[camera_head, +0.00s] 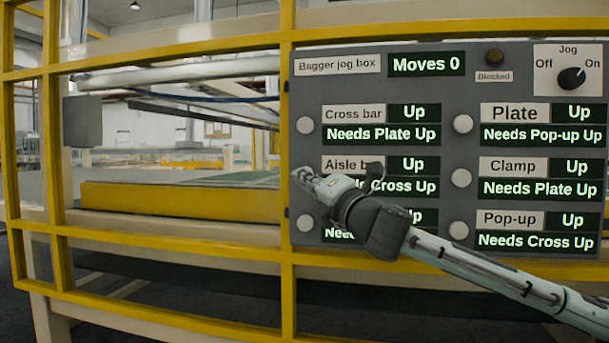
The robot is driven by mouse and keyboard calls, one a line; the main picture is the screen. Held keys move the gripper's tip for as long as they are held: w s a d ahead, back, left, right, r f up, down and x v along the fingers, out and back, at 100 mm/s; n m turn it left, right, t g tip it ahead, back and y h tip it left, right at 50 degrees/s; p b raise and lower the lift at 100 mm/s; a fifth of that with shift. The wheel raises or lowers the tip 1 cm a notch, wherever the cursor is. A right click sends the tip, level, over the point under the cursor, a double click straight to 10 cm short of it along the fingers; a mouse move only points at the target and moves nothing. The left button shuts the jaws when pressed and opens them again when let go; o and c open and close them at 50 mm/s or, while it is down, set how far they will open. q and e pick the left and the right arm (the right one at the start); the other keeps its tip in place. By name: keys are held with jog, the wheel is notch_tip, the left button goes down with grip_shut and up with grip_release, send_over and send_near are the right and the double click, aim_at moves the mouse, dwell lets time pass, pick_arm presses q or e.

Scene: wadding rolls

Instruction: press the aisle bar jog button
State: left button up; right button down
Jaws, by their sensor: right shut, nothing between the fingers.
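The grey jog box panel (390,90) is mounted on the yellow frame. Its aisle bar row has a partly covered label (338,164), a display (413,165) reading "Up", and a lower line of which "Cross Up" shows. My right gripper (303,176) comes in from the lower right, shut and empty. Its tips are at the left end of this row, where the aisle bar button would be. They hide that button, and I cannot tell whether they touch it. My left gripper is not in view.
Round buttons for cross bar (306,125), plate (463,124), clamp (461,178) and pop-up (458,230) show, plus one at lower left (305,223). The jog knob (571,78) points towards On. The counter (426,64) reads "Moves 0". Yellow rails (287,300) border the panel.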

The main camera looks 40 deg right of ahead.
jog(key=shift+w+d, duration=0.15)
dwell(0.6)
dwell(0.8)
jog(key=shift+w+d, duration=0.1)
jog(key=shift+d, duration=0.05)
jog(key=shift+w+d, duration=0.15)
jog(key=shift+d, duration=0.05)
